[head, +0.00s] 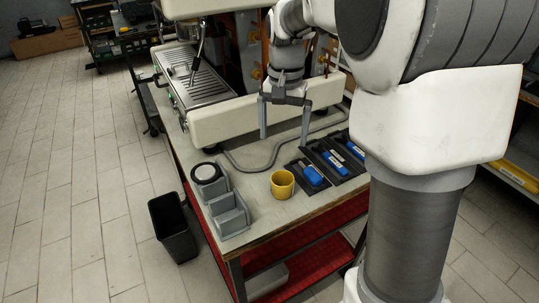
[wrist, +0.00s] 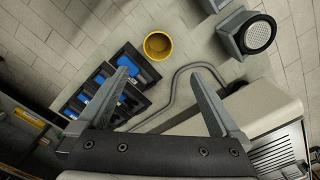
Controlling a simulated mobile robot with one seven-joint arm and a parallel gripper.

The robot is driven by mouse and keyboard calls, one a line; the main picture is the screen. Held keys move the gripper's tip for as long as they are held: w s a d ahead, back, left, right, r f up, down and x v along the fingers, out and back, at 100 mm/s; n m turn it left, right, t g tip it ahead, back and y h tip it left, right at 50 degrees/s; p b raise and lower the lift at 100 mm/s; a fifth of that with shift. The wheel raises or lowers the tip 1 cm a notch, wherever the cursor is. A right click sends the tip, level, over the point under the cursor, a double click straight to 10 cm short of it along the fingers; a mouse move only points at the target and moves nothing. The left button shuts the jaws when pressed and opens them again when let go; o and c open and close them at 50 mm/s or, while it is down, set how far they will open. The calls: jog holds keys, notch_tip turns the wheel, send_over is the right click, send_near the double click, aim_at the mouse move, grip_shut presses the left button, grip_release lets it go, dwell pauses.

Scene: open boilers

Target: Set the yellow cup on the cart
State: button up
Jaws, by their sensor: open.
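The yellow cup (head: 282,184) stands upright on the workbench top (head: 262,213), near its front edge. From above, in the wrist view, the yellow cup (wrist: 158,45) shows its open mouth and looks empty. My gripper (head: 285,138) is open and empty, above the bench and behind the cup. In the wrist view its two fingers (wrist: 163,82) are spread wide, with the cup beyond the fingertips and apart from them. I cannot tell which piece of furniture is the cart.
Black trays with blue items (head: 330,158) lie right of the cup. Grey bins (head: 230,215) and a holder with a round white top (head: 207,173) stand left. The espresso machine (head: 230,115) is behind, a grey hose (head: 262,167) before it. A black bin (head: 173,228) stands on the floor.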

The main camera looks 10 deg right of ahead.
send_over(282, 184)
jog(key=s, duration=0.2)
jog(key=f, duration=1.1)
jog(key=shift+w+a+f+b, duration=0.1)
jog(key=shift+a+f+b, duration=0.25)
jog(key=shift+b, duration=0.05)
jog(key=f, duration=0.4)
jog(key=shift+s, duration=0.3)
jog(key=shift+f, duration=0.65)
jog(key=c, duration=1.5)
jog(key=shift+r, duration=0.1)
jog(key=shift+r, duration=0.1)
